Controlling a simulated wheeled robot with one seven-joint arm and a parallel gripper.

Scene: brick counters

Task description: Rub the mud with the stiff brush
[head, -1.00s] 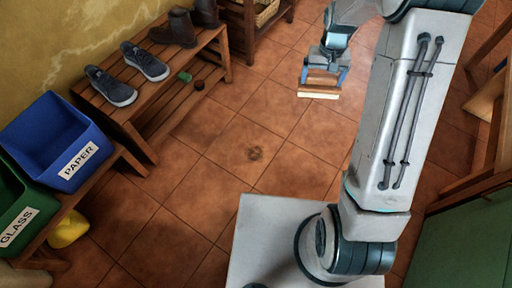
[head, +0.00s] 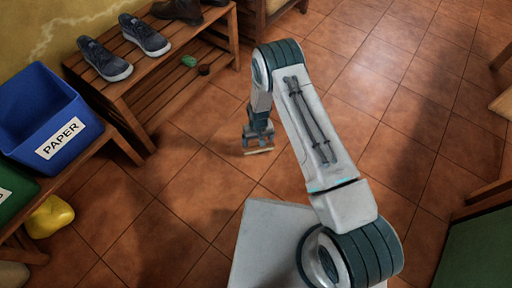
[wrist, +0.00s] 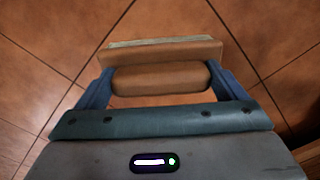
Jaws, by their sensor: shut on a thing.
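My gripper (head: 258,141) points down near the floor in the middle of the head view. It is shut on the stiff brush (head: 259,152), which has a brown wooden body and a pale bristle edge. In the wrist view the brush's rounded handle (wrist: 160,78) lies between the two blue fingers, with the wider block beyond it. The brush is low over the tiles; I cannot tell whether the bristles touch them. The mud does not show now; the brush and gripper cover the area where a dark spot was seen.
Open terracotta tile floor (head: 390,80) lies around the brush. A wooden shoe rack (head: 130,85) with shoes stands at the upper left. A blue PAPER bin (head: 45,110) and a yellow object (head: 50,217) are at the left. A green surface (head: 478,248) is at the lower right.

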